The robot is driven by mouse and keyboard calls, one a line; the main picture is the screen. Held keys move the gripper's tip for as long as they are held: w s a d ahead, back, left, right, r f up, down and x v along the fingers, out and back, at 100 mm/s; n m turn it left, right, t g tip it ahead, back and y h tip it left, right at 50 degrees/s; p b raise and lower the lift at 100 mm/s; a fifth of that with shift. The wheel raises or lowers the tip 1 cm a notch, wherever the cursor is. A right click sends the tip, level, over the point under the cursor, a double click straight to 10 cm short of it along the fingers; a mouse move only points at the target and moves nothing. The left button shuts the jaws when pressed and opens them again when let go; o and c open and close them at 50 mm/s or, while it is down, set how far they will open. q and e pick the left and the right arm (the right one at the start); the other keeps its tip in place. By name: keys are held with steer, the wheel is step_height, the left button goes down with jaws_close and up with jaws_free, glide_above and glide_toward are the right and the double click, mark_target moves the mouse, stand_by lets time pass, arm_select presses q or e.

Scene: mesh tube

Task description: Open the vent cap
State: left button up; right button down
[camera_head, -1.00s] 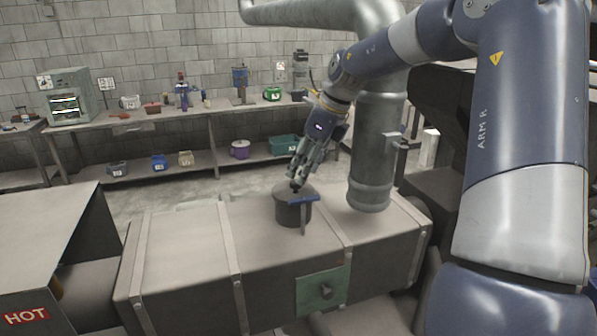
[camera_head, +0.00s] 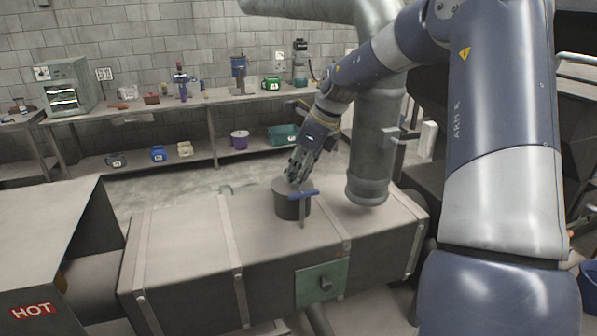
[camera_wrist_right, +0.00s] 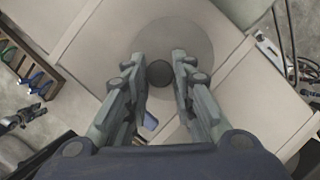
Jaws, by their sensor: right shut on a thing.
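The vent cap (camera_head: 283,187) is a round grey lid on top of a short dark cylinder (camera_head: 291,207), which stands on the large metal box. In the right wrist view the cap is a grey disc (camera_wrist_right: 185,38) with a dark round knob (camera_wrist_right: 159,73) at its middle. My right gripper (camera_head: 292,180) comes down from above onto the cap. Its fingers (camera_wrist_right: 159,78) are shut on the knob, one on each side. The head view shows the knob hidden by the fingers. My left gripper is in neither view.
A thick metal pipe (camera_head: 370,150) rises just right of the cap. The metal box (camera_head: 190,245) has strap bands and a green panel (camera_head: 335,268) in front. A hood marked HOT (camera_head: 50,230) stands at left. A workbench (camera_head: 130,112) with tools lines the wall.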

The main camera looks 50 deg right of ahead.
steer(key=shift+w, duration=0.1)
steer(key=shift+w+d+r+m+g+y, duration=0.15)
steer(key=shift+w+d+r+g+y, duration=0.2)
steer(key=shift+w+r+g+y, duration=0.4)
steer(key=shift+w+d+r+m+g+y, duration=0.15)
steer(key=shift+w+d+r+g+y, duration=0.2)
steer(key=shift+r+g, duration=0.45)
steer(key=shift+f, duration=0.2)
steer(key=c, duration=1.3)
jaws_free()
steer(key=shift+w+a, duration=0.1)
steer(key=shift+c, duration=0.2)
steer(key=v, duration=0.7)
steer(key=shift+w+r, duration=0.2)
